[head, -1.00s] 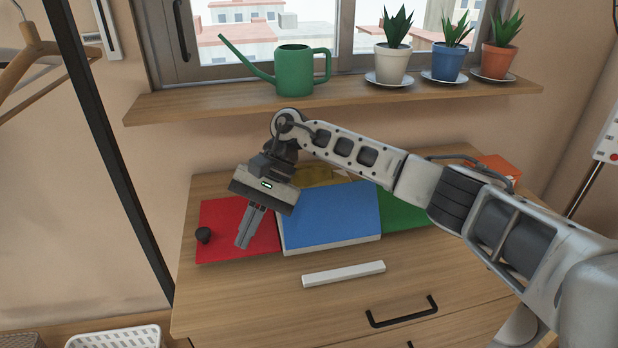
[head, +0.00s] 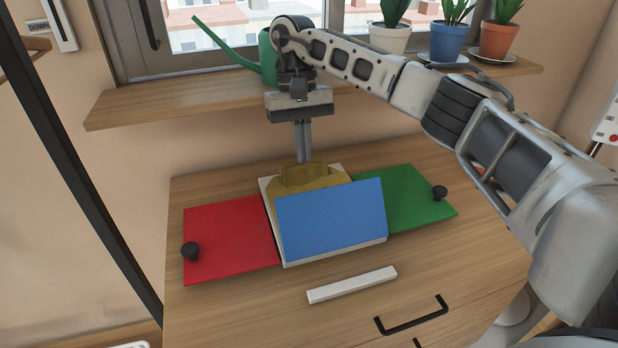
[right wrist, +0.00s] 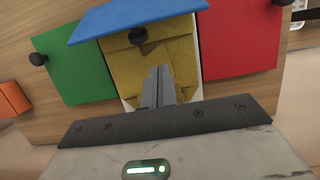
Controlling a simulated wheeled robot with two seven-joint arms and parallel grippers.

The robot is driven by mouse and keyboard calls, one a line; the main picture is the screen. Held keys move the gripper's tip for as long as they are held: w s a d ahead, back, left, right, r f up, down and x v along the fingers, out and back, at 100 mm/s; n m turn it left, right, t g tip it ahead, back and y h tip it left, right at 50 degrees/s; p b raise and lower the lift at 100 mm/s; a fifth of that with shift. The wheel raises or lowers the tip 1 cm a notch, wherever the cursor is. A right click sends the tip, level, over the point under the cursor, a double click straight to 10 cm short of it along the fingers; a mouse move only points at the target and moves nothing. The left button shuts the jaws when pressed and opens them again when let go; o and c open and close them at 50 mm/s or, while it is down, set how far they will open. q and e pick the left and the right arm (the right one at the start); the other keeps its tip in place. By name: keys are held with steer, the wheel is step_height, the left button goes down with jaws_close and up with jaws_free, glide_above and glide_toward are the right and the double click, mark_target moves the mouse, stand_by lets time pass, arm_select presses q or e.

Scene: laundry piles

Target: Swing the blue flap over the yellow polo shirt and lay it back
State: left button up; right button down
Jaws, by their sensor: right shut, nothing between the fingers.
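The blue flap (head: 332,222) is tilted up over the front of the folding board's white centre panel (head: 268,192); in the right wrist view the flap (right wrist: 135,16) hangs at the top with a dark knob (right wrist: 138,36) below it. The yellow polo shirt (head: 312,176) lies folded on the white panel, its front part hidden by the flap; it also shows in the right wrist view (right wrist: 185,52). My right gripper (head: 304,160) is shut and empty, pointing down above the shirt's back end. My left gripper is not in view.
The red flap (head: 230,238) lies flat at left and the green flap (head: 408,196) flat at right, each with a black knob. A white bar (head: 352,284) lies in front. A shelf (head: 150,103) with a green watering can (head: 267,60) and potted plants is behind my arm.

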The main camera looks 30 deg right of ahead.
mark_target(332, 217)
steer(key=x, duration=0.6)
steer(key=shift+s+p, duration=0.35)
steer(key=shift+p, duration=0.05)
steer(key=shift+s+a+r+p, duration=0.2)
steer(key=shift+s+r, duration=0.25)
steer(key=shift+s, duration=0.2)
steer(key=shift+s+a+r+p, duration=0.2)
steer(key=shift+s+r, duration=0.25)
steer(key=shift+s, duration=0.2)
